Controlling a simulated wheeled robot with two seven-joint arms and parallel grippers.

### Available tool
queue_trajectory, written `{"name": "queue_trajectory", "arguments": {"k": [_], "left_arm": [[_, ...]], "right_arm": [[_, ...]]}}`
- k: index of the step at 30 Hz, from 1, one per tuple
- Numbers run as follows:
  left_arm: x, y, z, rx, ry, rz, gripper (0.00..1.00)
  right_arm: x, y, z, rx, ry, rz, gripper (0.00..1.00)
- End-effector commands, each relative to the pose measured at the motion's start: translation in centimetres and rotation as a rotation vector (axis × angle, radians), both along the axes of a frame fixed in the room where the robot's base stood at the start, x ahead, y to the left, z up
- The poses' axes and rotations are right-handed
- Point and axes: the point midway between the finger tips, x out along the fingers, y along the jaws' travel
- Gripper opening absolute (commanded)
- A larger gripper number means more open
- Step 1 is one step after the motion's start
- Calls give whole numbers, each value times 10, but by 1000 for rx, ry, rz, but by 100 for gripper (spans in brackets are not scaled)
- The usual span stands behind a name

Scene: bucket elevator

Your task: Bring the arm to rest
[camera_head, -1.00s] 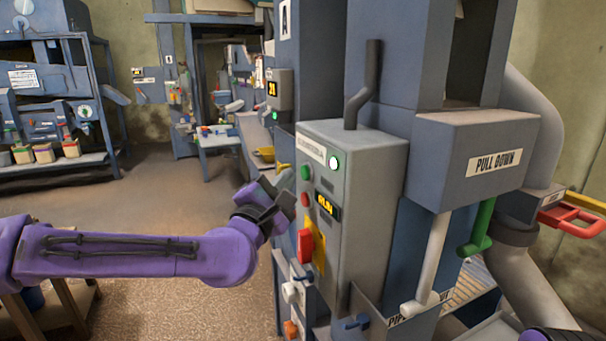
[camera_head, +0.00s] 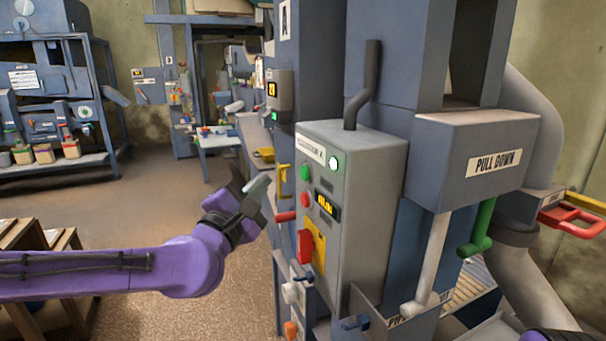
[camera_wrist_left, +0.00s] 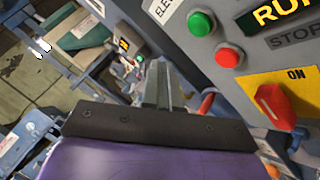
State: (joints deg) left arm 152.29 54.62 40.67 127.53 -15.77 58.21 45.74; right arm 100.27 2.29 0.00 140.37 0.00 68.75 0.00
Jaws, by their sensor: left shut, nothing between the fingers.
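My left gripper (camera_head: 258,186) is shut and empty, at the end of the purple arm that comes in from the left. It is in the air to the left of the grey control box (camera_head: 350,190), apart from its front. In the left wrist view the shut fingers (camera_wrist_left: 162,75) point past the box's panel. The panel has a green button (camera_wrist_left: 202,24), a red button (camera_wrist_left: 229,57), a lit display reading RUN and a red switch (camera_wrist_left: 274,104) on a yellow plate marked ON. A purple piece of my right arm shows at the head view's bottom right; its gripper is out of view.
A red-ended lever (camera_head: 286,216) sticks out beside the box, near my left gripper. A PULL DOWN housing (camera_head: 480,150) with a white handle (camera_head: 432,262) and a green handle (camera_head: 480,232) stands right. Wooden crates (camera_head: 40,240) stand at lower left. The floor between is open.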

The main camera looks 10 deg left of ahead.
Motion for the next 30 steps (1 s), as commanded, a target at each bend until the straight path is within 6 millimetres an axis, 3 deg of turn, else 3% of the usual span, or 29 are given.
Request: {"name": "queue_trajectory", "arguments": {"k": [7,10,11,14,15,20,24,27,30], "left_arm": [[0,0,0,16,-3,4,0],[0,4,-8,133,-3,55,0],[1,5,-27,212,30,81,0],[2,-2,-116,449,183,95,0],[-2,-3,-154,536,249,91,0],[-39,6,-298,864,503,34,0],[-102,30,-408,1143,720,-64,0],[-162,56,-473,1339,869,-160,0],[-229,86,-523,1520,1007,-274,0]], "right_arm": [[0,0,0,0,0,0,53],[0,0,0,0,0,0,53],[0,0,0,0,0,0,53],[0,0,-2,0,0,0,53],[0,0,-3,0,0,0,53],[0,0,-5,0,0,0,53],[0,0,-8,0,0,0,53],[0,0,-10,0,0,0,53],[0,0,-12,0,0,0,53]]}}
